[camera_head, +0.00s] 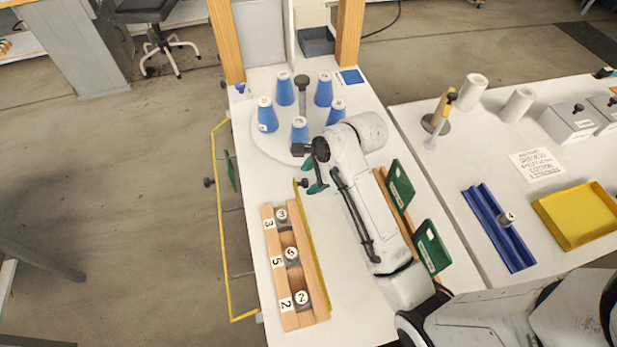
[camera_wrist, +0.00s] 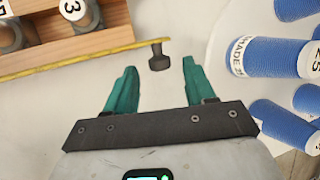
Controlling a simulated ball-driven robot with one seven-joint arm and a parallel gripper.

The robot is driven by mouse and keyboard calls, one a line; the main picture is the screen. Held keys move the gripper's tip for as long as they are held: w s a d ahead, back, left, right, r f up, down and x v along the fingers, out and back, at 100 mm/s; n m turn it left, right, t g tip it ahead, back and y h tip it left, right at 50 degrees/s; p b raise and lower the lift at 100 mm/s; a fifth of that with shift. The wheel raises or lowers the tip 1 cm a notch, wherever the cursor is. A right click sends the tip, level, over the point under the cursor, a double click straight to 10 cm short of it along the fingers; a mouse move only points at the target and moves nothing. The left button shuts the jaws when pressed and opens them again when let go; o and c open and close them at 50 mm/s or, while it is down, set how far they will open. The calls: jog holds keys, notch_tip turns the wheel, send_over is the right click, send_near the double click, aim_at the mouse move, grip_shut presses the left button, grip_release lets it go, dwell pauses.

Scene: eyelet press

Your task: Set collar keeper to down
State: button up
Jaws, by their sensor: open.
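A long yellow bar (camera_head: 312,240) runs along the right side of the wooden rack, with a dark knob (camera_head: 301,183) at its far end. This looks like the collar keeper, though no label shows which part it is. In the wrist view the knob (camera_wrist: 158,57) stands just ahead of the gap between my fingertips, and the yellow bar (camera_wrist: 75,63) runs off to the left. My gripper (camera_head: 311,177) is open and empty, its teal fingers spread to either side of the knob's line. I cannot tell whether they touch it.
The wooden rack (camera_head: 284,322) holds numbered collars. A round white turntable (camera_head: 267,152) with several blue cones stands beyond my gripper; one blue cone (camera_wrist: 275,56) is close on the right in the wrist view. Green plates (camera_head: 400,185) stand right of my arm. White tabletop is bare around the knob.

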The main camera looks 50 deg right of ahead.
jog(key=shift+x, duration=1)
grip_shut()
